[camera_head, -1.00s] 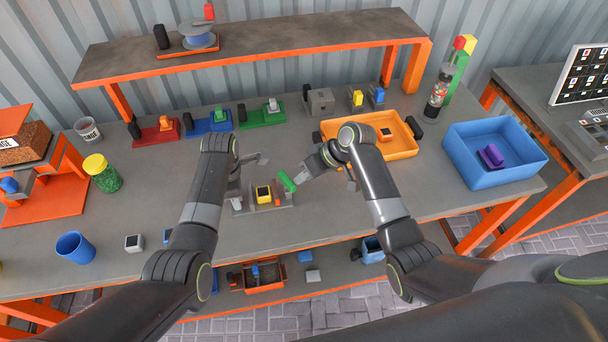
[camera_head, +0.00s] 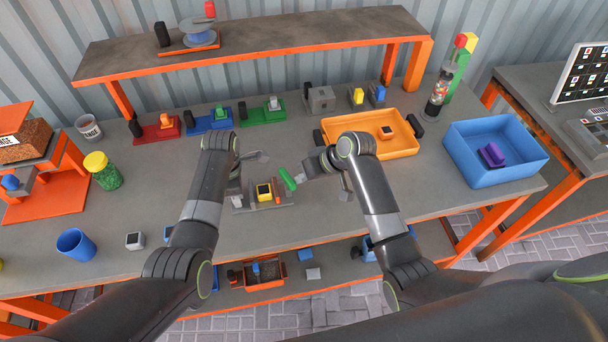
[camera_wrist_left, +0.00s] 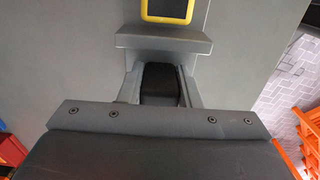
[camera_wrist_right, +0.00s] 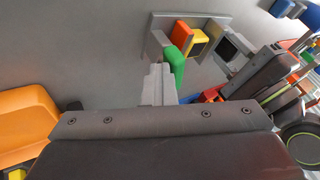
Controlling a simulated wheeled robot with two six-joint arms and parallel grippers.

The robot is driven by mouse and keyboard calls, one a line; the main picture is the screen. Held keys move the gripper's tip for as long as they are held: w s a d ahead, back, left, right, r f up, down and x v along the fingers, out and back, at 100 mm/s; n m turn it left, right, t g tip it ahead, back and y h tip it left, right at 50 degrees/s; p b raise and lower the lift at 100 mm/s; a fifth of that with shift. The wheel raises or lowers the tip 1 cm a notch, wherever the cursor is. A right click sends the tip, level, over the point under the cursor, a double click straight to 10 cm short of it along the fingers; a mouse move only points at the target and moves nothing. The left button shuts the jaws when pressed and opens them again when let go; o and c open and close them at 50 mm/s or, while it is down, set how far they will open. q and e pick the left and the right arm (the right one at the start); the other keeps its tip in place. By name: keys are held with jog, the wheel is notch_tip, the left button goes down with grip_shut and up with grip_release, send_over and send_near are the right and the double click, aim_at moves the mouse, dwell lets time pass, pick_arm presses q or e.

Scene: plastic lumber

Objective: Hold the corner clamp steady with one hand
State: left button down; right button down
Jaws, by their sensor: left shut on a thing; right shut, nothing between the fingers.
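The corner clamp (camera_head: 243,209) is a grey fixture on the bench, with a yellow block with a dark top (camera_head: 264,192), a small orange-red piece (camera_head: 277,197) and a green handle (camera_head: 287,179) on its right. In the left wrist view, my left gripper (camera_wrist_left: 160,88) is shut on a black part (camera_wrist_left: 160,82) beside the clamp's grey wall (camera_wrist_left: 165,42). My right gripper (camera_wrist_right: 158,80) is shut and empty. Its tips are right at the green handle, which it partly overlaps in the right wrist view (camera_wrist_right: 174,66); I cannot tell whether they touch.
An orange tray (camera_head: 410,151) and a blue bin (camera_head: 505,182) stand on the right. A blue cup (camera_head: 76,246), a green jar (camera_head: 104,172) and a small white block (camera_head: 134,240) stand on the left. Red, blue and green clamps line the back below the shelf (camera_head: 250,42).

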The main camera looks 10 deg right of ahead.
aim_at(292, 187)
jog(key=shift+s+a+m+t+h, duration=0.3)
jog(key=shift+s+a+m+t, duration=0.2)
jog(key=shift+m, duration=0.5)
jog(key=shift+s+a, duration=0.55)
jog(key=shift+a, duration=0.1)
jog(key=shift+s+a, duration=0.2)
jog(key=shift+a, duration=0.7)
jog(key=shift+w+a, duration=0.15)
jog(key=shift+a, duration=0.45)
jog(key=shift+w+a, duration=0.1)
jog(key=shift+a, duration=0.1)
jog(key=shift+w+d, duration=0.1)
